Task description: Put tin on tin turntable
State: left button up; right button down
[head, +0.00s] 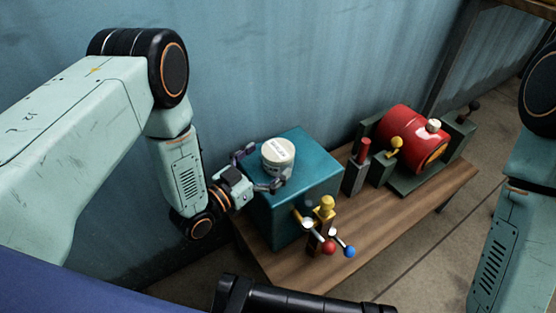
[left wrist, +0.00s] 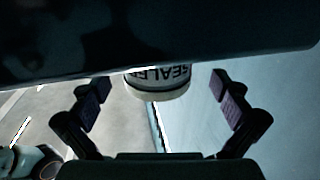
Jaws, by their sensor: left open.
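The white tin (head: 278,154) with a pale lid stands upright on top of the teal box (head: 312,160). I cannot make out a separate turntable disc under it. My left gripper (head: 259,169) is open at the tin's left side, its two fingers pointing at the tin with one on either side. In the left wrist view, the tin (left wrist: 158,84) with dark lettering shows upside down between the spread fingers (left wrist: 162,92); whether they touch it is not clear. My right gripper is not in view; only part of my right arm shows at the right edge.
The box stands on a wooden bench (head: 375,225). Levers with red and blue knobs (head: 330,247) and a yellow-topped fitting (head: 325,205) are at its front right. A red drum (head: 408,135) lies in a green cradle further right. A blue wall (head: 290,60) is behind.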

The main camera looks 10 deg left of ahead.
aim_at(279, 153)
pick_arm(q)
jog(key=shift+b+x, duration=0.45)
jog(key=shift+x, duration=0.75)
jog(key=shift+w+d, duration=0.3)
jog(key=shift+d, duration=0.05)
